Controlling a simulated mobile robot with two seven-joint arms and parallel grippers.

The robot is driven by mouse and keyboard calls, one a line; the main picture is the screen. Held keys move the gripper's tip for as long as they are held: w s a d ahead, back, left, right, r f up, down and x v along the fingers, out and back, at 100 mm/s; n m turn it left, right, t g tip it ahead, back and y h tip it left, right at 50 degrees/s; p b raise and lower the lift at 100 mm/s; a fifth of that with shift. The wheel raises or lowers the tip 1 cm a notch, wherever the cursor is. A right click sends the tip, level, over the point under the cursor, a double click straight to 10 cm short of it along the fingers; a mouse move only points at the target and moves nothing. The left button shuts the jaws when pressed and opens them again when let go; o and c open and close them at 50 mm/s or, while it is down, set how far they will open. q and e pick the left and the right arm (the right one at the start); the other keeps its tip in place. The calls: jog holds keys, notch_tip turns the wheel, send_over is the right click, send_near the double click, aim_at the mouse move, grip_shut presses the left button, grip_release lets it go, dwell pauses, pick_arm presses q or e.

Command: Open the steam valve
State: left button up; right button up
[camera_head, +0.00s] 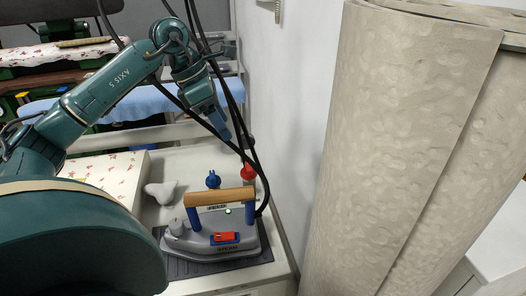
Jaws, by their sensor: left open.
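A steam iron (212,244) with a wooden handle (220,197) rests on a dark mat (181,268) on a light counter. Behind it stand a red valve-like fitting (249,173) at the right and a blue valve-like fitting (213,180) at the left. Which of them is the steam valve, and whether either is open, I cannot tell. My left gripper (243,146) is open, pointing down just above the red fitting, with black hoses crossing in front of it. Its fingertips are small and partly hidden; contact with the fitting cannot be made out. My right gripper is not in view.
Black hoses hang past my left wrist to the iron's right side. A white bird-shaped object (160,192) and a floral-covered box (118,172) stand left of the iron. A white wall (292,110) and large beige rolls (400,150) bound the right side.

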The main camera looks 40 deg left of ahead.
aim_at(247, 166)
pick_arm(q)
jog(key=x, duration=1.1)
jog(key=shift+s+a+f, duration=0.1)
jog(key=shift+f, duration=0.3)
jog(key=shift+w+f, duration=0.2)
jog(key=shift+f, duration=0.3)
jog(key=shift+c, duration=0.5)
jog(key=c, duration=0.9)
